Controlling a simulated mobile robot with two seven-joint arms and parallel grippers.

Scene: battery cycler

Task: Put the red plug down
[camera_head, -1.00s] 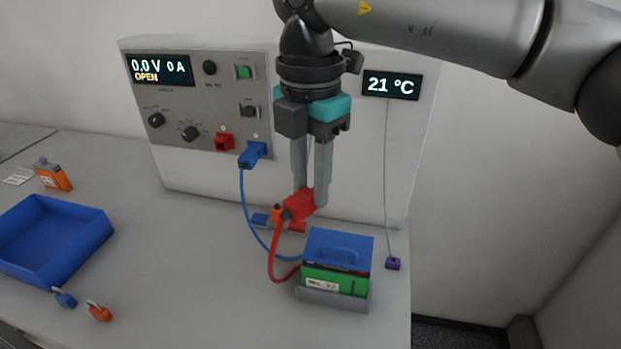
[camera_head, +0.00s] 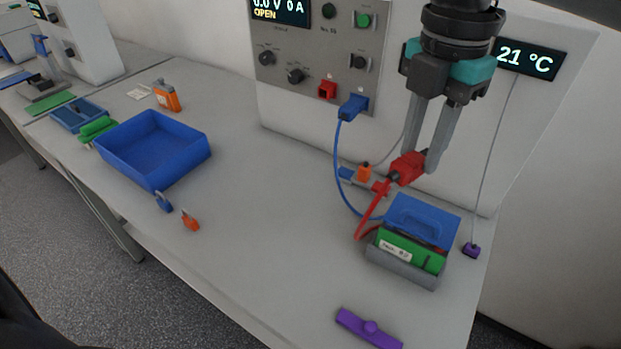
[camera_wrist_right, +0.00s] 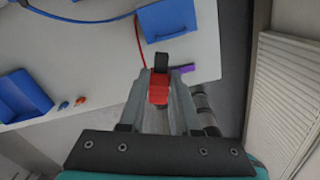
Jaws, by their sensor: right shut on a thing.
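The red plug (camera_head: 407,168) is held between the fingers of my right gripper (camera_head: 424,160), above the table just behind the battery. In the right wrist view the red plug (camera_wrist_right: 159,90) sits between the two fingertips. Its red cable (camera_head: 370,215) runs down to the battery (camera_head: 408,250), a green block with a blue lid in a grey holder. The red socket (camera_head: 327,89) on the cycler panel is empty. A blue plug (camera_head: 352,107) is in the socket beside it. My left gripper is not in view.
A blue tray (camera_head: 152,150) stands left, with a blue padlock (camera_head: 163,201) and an orange padlock (camera_head: 190,221) in front of it. A purple part (camera_head: 368,328) lies at the front edge. Small blue and orange items (camera_head: 363,173) lie behind the plug. The middle table is clear.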

